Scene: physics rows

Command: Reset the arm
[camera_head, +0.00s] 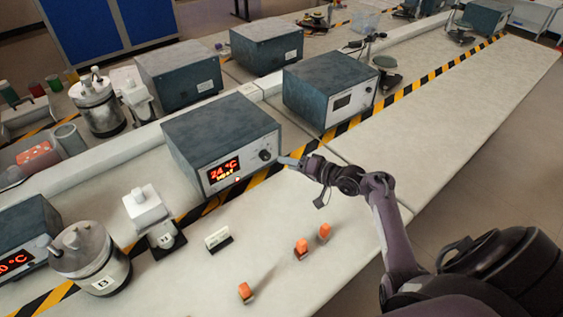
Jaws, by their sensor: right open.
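My right arm comes in from the lower right, bent at the elbow, with its forearm and wrist reaching left over the bench. My right gripper (290,161) is open and empty, beside the right front edge of a grey box with a red display (222,140). The display reads about 24 °C, and a dark knob (265,155) sits on its front, close left of the gripper. I cannot tell whether the fingertips touch the box. My left gripper is not in view.
Several orange-topped small items (301,247) stand on the front bench (330,275), near a small white label stand (218,239). A metal vessel (90,258) and a white device (150,215) stand left. Another grey box (328,88) is behind the gripper. The bench at right (450,120) is clear.

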